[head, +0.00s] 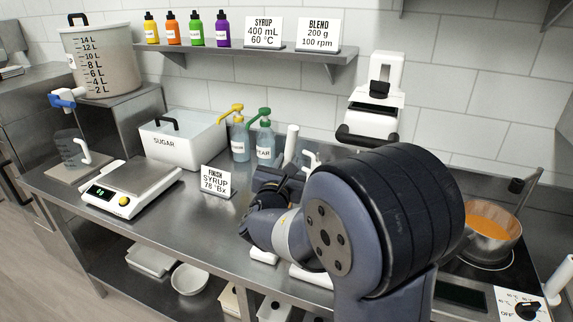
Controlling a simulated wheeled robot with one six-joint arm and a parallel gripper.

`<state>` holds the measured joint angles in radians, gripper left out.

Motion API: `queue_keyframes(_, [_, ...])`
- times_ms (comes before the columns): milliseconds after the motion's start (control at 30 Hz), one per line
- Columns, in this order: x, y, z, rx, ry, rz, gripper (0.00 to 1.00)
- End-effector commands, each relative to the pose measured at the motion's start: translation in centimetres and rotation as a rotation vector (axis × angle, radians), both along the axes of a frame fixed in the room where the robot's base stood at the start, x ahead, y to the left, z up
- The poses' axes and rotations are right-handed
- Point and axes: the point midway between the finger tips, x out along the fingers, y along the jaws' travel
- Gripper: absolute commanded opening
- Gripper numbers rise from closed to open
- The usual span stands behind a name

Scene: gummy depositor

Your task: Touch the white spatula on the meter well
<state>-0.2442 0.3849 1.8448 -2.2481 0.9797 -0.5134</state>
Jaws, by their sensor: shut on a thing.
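My gripper (284,178) is over the middle of the steel counter, partly hidden by my own arm. A white upright rod (291,143), which looks like the white spatula's handle, rises from the jaws, which are shut on it. The spatula's lower end is hidden. I cannot make out the meter well; white parts (308,276) show low beside my arm, but I cannot tell whether they belong to the meter. Whether the spatula touches anything is hidden.
A pot of orange liquid (492,228) sits on the right. A white-and-black device (375,105) stands behind my arm.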

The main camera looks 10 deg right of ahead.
Motion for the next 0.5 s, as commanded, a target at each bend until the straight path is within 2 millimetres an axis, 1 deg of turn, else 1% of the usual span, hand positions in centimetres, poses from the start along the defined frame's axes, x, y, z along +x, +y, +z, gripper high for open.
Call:
queue_keyframes(33, [0.0, 0.0, 0.8, 0.001, -0.003, 0.0, 0.0])
queue_keyframes(500, [0.0, 0.0, 4.8, 0.001, -0.007, -0.001, 0.0])
